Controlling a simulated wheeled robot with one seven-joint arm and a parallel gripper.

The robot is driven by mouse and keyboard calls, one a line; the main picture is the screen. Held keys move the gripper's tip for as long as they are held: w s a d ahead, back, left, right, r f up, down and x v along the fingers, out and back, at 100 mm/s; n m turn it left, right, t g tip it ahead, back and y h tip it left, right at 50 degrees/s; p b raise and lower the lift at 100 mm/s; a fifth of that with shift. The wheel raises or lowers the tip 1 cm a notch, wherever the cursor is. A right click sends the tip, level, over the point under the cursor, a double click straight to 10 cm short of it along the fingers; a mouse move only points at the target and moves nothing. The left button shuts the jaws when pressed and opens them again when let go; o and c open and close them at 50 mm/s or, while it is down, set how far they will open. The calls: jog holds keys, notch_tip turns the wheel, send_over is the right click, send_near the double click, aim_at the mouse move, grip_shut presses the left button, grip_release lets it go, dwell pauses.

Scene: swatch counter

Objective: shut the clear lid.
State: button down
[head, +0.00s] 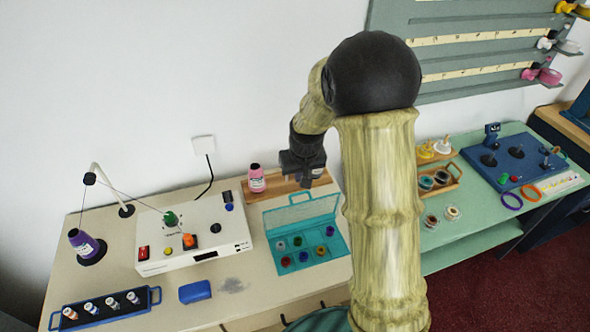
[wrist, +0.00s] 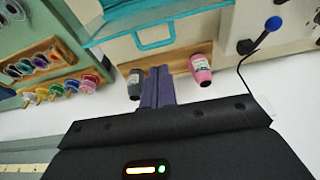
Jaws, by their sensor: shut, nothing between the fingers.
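A teal box (head: 313,263) stands open on the counter, its compartments holding several small coloured pieces. Its clear lid (head: 300,208) with a teal frame is raised at the box's back edge, tilted up. In the wrist view the teal lid frame (wrist: 150,37) shows at the top, beyond my fingertips. My gripper (head: 303,182) is above and behind the lid, near the wall; no contact with the lid shows. In the wrist view my gripper's fingers (wrist: 158,75) are together and empty.
A wooden rack (head: 283,187) with a pink bottle (head: 257,178) stands behind the box; a dark bottle (wrist: 134,84) is close to my fingers. A white device (head: 194,233) is left of the box. A blue block (head: 195,292) lies in front of it.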

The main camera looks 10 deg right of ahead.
aim_at(300, 210)
jog(key=w, duration=0.1)
jog(key=w+r+p, duration=0.1)
jog(key=w, duration=0.1)
jog(key=w+p, duration=0.1)
jog(key=shift+w+a+r, duration=0.15)
jog(key=shift+a+r, duration=0.15)
jog(key=shift+a, duration=0.1)
jog(key=shift+f, duration=0.1)
notch_tip(300, 210, down, 9)
jog(key=s+p, duration=0.1)
jog(key=p, duration=0.5)
jog(key=shift+s+p, duration=0.2)
jog(key=shift+p, duration=0.15)
jog(key=shift+f+b, duration=0.15)
jog(key=shift+b, duration=0.15)
